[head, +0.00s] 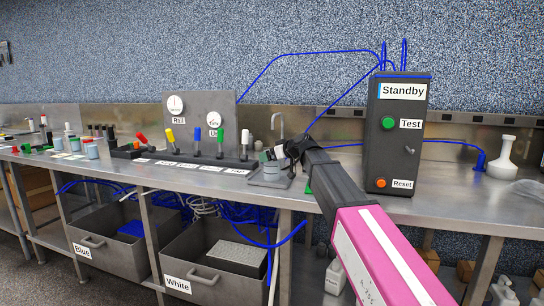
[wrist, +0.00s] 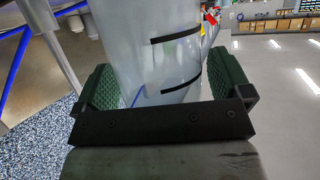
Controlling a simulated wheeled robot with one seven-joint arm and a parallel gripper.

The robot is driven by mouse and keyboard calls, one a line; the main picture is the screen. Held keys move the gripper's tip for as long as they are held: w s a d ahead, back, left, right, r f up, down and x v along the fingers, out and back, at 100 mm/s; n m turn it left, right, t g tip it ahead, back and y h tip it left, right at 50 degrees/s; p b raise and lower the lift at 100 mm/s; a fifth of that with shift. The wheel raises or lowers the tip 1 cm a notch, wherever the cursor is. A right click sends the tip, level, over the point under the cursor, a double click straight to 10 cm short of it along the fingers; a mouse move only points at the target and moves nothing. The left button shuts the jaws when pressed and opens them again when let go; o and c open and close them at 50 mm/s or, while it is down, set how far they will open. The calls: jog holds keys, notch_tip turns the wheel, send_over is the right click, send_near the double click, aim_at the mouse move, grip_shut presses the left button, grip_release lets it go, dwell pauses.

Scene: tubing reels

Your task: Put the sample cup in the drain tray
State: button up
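The sample cup (wrist: 155,55) is translucent with two black bands. In the wrist view it fills the space between the green finger pads of my gripper (wrist: 160,88), which look closed on both its sides. In the head view my gripper (head: 276,155) is small and partly hidden by my own arm. It is at the grey metal drain tray (head: 268,181), near the middle of the bench. The cup looks to be over or in this tray; whether its base touches is too small to tell.
A small tap (head: 282,125) stands behind the tray. The dark Standby box (head: 398,150) is to the right, with a white flask (head: 503,158) beyond. A panel (head: 200,118) with several coloured levers is to the left. Drawers marked Blue (head: 105,245) and White (head: 205,280) are below.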

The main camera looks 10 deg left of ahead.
jog(key=v, duration=1.2)
jog(key=shift+r, duration=0.2)
